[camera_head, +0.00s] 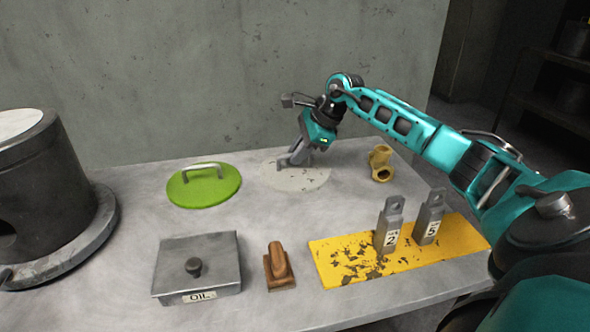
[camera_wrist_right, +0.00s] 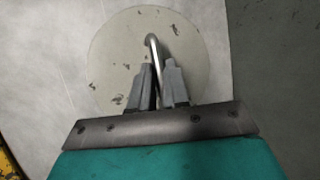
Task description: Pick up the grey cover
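The grey cover (camera_head: 312,181) is a flat, round, chipped disc lying on the table near the back wall. In the right wrist view the cover (camera_wrist_right: 112,62) fills the upper middle, with a thin metal bar handle (camera_wrist_right: 152,42). My right gripper (camera_head: 292,163) reaches down over the cover from the right. In the wrist view the fingers of my right gripper (camera_wrist_right: 158,72) lie close on both sides of the handle, which runs between them, and look shut on it. The fingers hide part of the handle. My left gripper is not in view.
A green cover (camera_head: 205,190) with a handle lies left of the grey one. A brass fitting (camera_head: 381,163) stands to the right. In front are an oil box (camera_head: 217,258), a wooden piece (camera_head: 279,265) and a yellow plate (camera_head: 340,262) with two numbered blocks. A dark cylinder (camera_head: 40,175) stands left.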

